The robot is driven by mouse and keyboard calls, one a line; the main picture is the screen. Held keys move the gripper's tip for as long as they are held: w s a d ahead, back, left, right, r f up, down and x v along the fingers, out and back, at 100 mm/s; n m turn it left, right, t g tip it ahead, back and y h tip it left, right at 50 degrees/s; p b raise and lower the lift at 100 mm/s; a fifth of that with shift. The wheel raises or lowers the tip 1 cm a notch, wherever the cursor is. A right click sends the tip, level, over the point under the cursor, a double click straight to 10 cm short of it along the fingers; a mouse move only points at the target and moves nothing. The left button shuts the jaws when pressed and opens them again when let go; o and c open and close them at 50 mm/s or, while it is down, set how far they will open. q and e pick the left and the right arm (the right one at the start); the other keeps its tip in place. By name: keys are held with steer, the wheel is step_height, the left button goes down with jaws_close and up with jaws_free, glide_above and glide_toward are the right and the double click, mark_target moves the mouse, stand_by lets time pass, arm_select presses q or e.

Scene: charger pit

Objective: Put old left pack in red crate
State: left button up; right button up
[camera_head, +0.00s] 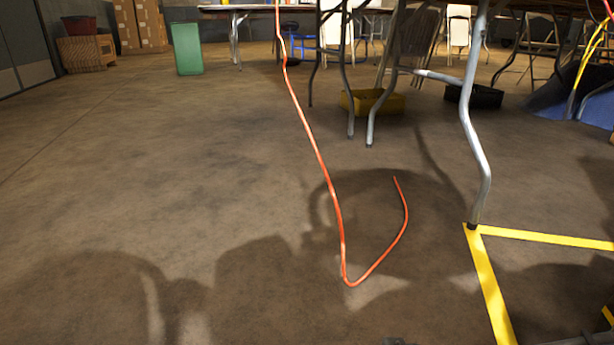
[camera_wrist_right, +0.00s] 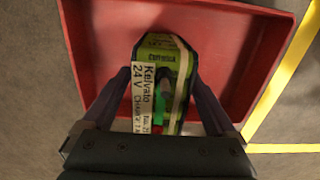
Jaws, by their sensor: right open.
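In the right wrist view, a green pack (camera_wrist_right: 158,52) with a pale strap and a white label reading "Kelvato 24 V" lies over the floor of the red crate (camera_wrist_right: 235,55). My right gripper (camera_wrist_right: 159,76) is open, with one dark finger on each side of the pack. I cannot tell whether the fingers touch it or whether it rests fully on the crate floor. The near end of the pack is partly hidden by the gripper body. The head view shows neither gripper, nor this crate and pack. My left gripper is not in view.
Yellow floor tape (camera_head: 489,285) runs at the lower right in the head view, by a bent metal table leg (camera_head: 475,130). An orange cable (camera_head: 318,150) hangs and loops on the floor. A yellow bin (camera_head: 375,102) stands under the tables. The left floor is clear.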

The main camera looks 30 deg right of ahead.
step_height(320, 180, up, 12)
steer(key=p, duration=1)
steer(key=shift+s+a, duration=0.1)
steer(key=a+r+m+t+y, duration=0.25)
steer(key=a+r+m, duration=0.45)
steer(key=r+m, duration=0.6)
steer(key=s+d+r+m+h, duration=0.2)
steer(key=d+r+m, duration=0.1)
steer(key=d+m, duration=0.6)
steer(key=m+t, duration=0.1)
steer(key=m, duration=0.1)
steer(key=shift+s+m, duration=0.35)
steer(key=shift+m, duration=0.05)
